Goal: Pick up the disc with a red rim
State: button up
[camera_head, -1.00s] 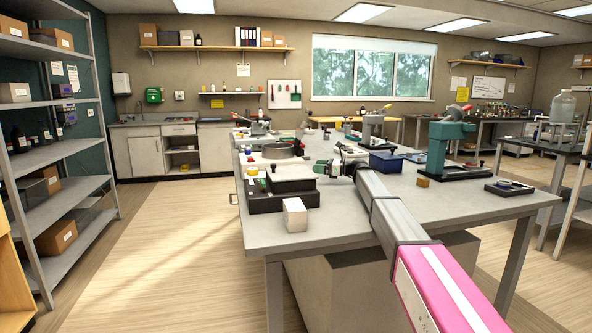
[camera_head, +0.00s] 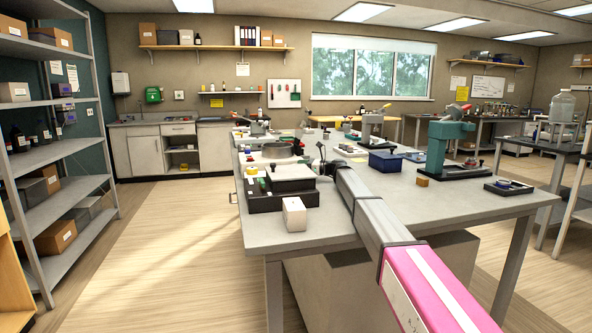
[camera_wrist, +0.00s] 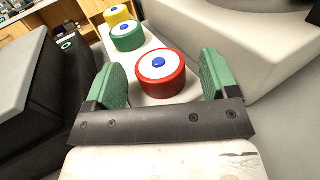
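The disc with a red rim (camera_wrist: 161,75) has a white top and a blue centre knob. It is the nearest of three discs in a row on a pale strip in the wrist view. My gripper (camera_wrist: 160,80) is open. Its green fingers stand left and right of the red-rimmed disc, with a gap on both sides. A green-rimmed disc (camera_wrist: 127,37) and a yellow-rimmed disc (camera_wrist: 117,15) lie behind it, both with white tops and blue knobs. In the head view my gripper is too small and covered to make out well.
A large pale block (camera_wrist: 235,40) rises close to the right finger. A dark box-like body (camera_wrist: 40,85) stands at the left in the wrist view. In the head view the grey table (camera_head: 345,235) also holds a white block (camera_head: 294,214) and a blue box (camera_head: 385,161).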

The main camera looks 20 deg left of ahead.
jog(key=c, duration=0.8)
jog(key=shift+c, duration=0.2)
jog(key=shift+r, duration=0.15)
